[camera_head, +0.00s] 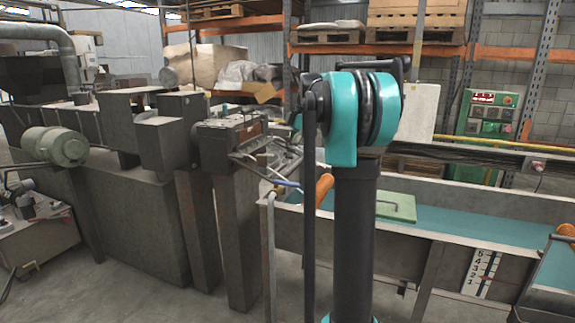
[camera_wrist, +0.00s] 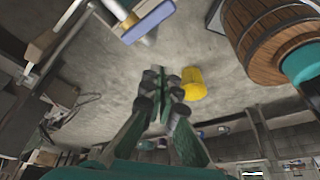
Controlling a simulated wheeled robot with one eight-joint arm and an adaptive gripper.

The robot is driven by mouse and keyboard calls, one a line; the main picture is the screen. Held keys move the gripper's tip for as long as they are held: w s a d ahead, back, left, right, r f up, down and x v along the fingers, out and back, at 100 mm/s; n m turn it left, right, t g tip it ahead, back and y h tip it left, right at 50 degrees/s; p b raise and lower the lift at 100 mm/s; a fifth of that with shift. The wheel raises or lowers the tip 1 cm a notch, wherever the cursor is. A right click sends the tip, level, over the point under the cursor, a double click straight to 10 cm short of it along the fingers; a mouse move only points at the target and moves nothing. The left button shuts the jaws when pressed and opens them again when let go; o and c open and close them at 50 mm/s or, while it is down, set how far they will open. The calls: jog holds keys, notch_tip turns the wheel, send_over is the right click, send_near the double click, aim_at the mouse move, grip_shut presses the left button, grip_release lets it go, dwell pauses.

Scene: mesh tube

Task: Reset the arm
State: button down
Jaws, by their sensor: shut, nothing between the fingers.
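My arm (camera_head: 355,180), teal and black, stands upright in the middle of the head view and hides part of the scene behind it. My gripper is not visible in the head view. In the wrist view my gripper (camera_wrist: 160,100) shows with its dark, jointed fingers close together, shut and empty. Grey floor lies beyond the fingertips, and a yellow object (camera_wrist: 194,84) is seen just right of them, apart from the fingers as far as I can tell.
A trough with a teal bed (camera_head: 470,226) and a green plate (camera_head: 396,207) lies right of my arm. Grey machinery (camera_head: 125,210) fills the left. Shelving (camera_head: 470,54) and a green control panel (camera_head: 487,125) stand behind. A wooden barrel (camera_wrist: 262,28) shows in the wrist view.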

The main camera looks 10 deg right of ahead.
dwell(0.3)
jog(key=s+a+f+m+t+h, duration=0.1)
jog(key=s+f+m+t+h, duration=0.1)
jog(key=s+f+m, duration=0.7)
jog(key=s+a+f+m+t+h, duration=0.1)
jog(key=s+f+m, duration=0.8)
jog(key=s+f, duration=1.2)
jog(key=shift+s+a+f+m+t+h, duration=0.2)
jog(key=shift+s+a+m+t+h, duration=0.2)
jog(key=shift+s+a+t, duration=0.4)
